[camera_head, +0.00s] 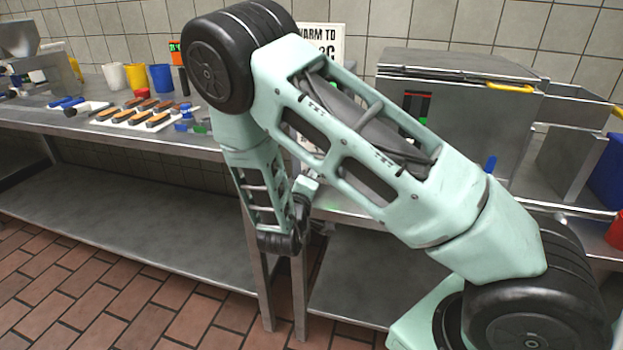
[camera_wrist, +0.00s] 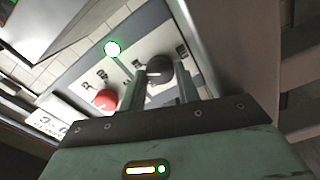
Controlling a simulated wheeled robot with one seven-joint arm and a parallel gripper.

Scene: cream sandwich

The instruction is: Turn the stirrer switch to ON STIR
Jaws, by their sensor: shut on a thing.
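In the wrist view, a pale control panel (camera_wrist: 125,65) fills the middle. It carries a dark round switch knob (camera_wrist: 160,68), a red button (camera_wrist: 106,99) to its left, and a bright green lamp (camera_wrist: 113,48) above. My gripper (camera_wrist: 160,78) reaches the panel with its two thin fingers on either side of the knob and is shut on it. Lettering beside the knob is too small and tilted to read, so its setting cannot be told. In the head view, my arm hides the panel, knob and fingertips.
The tiled floor (camera_head: 110,300) in front is clear.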

